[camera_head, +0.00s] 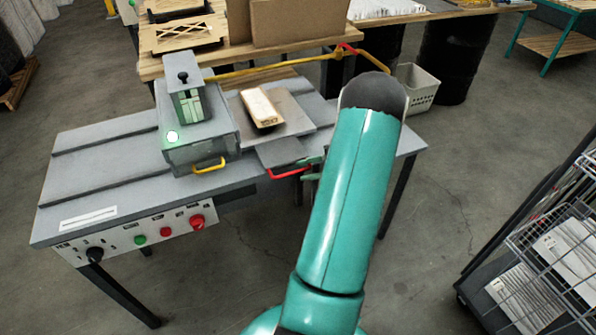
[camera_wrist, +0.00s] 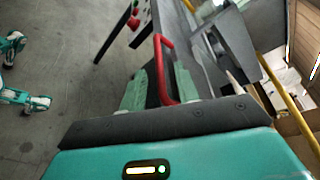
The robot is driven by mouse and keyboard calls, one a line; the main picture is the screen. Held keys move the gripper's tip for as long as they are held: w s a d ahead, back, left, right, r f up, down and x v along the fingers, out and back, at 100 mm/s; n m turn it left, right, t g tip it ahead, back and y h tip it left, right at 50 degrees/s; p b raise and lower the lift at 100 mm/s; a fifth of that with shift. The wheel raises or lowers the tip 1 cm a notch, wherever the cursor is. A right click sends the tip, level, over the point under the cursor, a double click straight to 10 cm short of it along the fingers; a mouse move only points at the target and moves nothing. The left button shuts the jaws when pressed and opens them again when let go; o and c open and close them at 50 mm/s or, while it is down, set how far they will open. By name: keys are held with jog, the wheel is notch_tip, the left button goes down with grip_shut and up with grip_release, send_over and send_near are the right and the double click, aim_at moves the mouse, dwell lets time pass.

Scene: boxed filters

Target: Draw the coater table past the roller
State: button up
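The coater table is a flat grey plate (camera_head: 298,124) on the bench, to the right of the grey roller housing (camera_head: 200,143). A pale wooden-looking block (camera_head: 261,107) lies on it. A red handle (camera_head: 290,172) is at the plate's front edge. The roller itself is hidden inside the housing. My gripper (camera_head: 312,168) is at the handle's right end, partly hidden by my arm. In the wrist view, the red handle (camera_wrist: 165,68) stands between the two green fingers of my gripper (camera_wrist: 160,82). The fingers are apart, with a gap showing on the left of the handle.
The bench front has a panel with a red button (camera_head: 197,220), a green button (camera_head: 139,240) and a black knob (camera_head: 94,254). A yellow handle (camera_head: 209,166) is on the housing. A wire cart (camera_head: 545,260) stands at right. Cardboard boxes (camera_head: 298,22) stand behind. Floor in front is clear.

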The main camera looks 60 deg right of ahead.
jog(key=v, duration=1)
jog(key=w+a+r+n+g+h, duration=0.1)
jog(key=w+a+r+n+g, duration=0.2)
jog(key=w+a+r+g, duration=0.45)
jog(key=w+a+r+n+g, duration=0.2)
jog(key=w+a+r+n, duration=0.45)
jog(key=a, duration=0.85)
jog(key=s+a+r+n+t+h, duration=0.1)
jog(key=a+n+h, duration=0.1)
jog(key=a, duration=0.6)
jog(key=s+a+r+n+h, duration=0.2)
jog(key=a+n+h, duration=0.1)
jog(key=a, duration=0.6)
jog(key=s+a+r+n+t+h, duration=0.1)
jog(key=s+a+r+n+h, duration=0.1)
jog(key=a, duration=0.7)
jog(key=shift+r+t+h, duration=0.25)
jog(key=shift+t+h, duration=0.1)
jog(key=shift+h, duration=0.35)
